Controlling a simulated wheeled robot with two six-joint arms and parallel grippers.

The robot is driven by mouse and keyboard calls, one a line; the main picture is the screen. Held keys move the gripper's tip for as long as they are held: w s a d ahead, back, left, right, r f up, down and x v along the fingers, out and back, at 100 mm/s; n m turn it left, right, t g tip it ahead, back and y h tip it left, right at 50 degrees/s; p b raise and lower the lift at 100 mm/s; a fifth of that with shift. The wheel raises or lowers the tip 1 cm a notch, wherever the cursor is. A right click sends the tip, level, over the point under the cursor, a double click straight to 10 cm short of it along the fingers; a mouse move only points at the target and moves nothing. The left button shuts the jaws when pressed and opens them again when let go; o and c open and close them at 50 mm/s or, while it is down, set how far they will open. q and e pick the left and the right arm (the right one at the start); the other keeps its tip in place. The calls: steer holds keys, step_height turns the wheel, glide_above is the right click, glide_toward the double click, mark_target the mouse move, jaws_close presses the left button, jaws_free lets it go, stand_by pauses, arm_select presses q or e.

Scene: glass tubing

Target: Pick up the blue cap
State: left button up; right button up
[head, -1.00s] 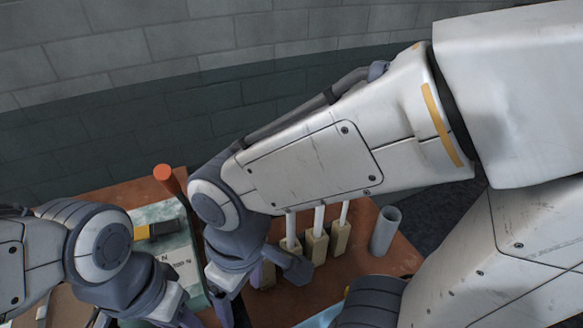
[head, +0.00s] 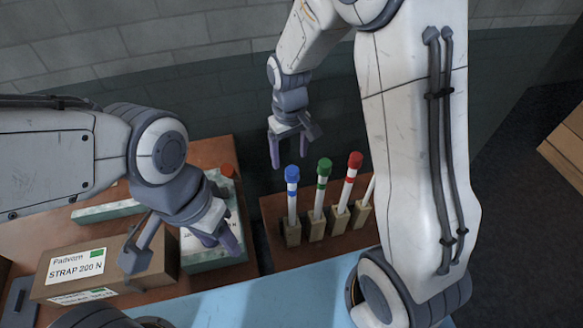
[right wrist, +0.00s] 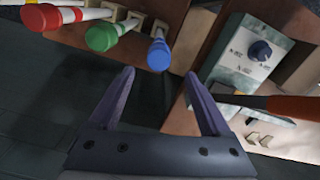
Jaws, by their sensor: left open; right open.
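The blue cap (head: 292,173) sits on top of a white tube standing upright in a small wooden block in the head view. In the right wrist view the blue cap (right wrist: 158,55) lies beyond the fingertips, between their lines and apart from both. My right gripper (head: 290,162) is open and empty, just behind and above the blue cap in the head view; its fingers also show in the right wrist view (right wrist: 160,85). My left gripper (head: 180,250) is open over the boxes on the left, with nothing seen between its fingers.
A green cap (head: 325,164) and a red cap (head: 355,159) stand on tubes right of the blue one. A further white tube (head: 369,190) is partly hidden by my right arm. A labelled cardboard box (head: 110,268) lies at left.

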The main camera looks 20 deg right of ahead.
mark_target(292, 170)
steer(key=f, duration=0.1)
steer(key=f+p, duration=0.1)
steer(key=f, duration=0.1)
steer(key=f+p, duration=0.1)
steer(key=f, duration=0.1)
steer(key=shift+s+d+f, duration=0.25)
steer(key=shift+s, duration=0.1)
steer(key=shift+f, duration=0.25)
jaws_close()
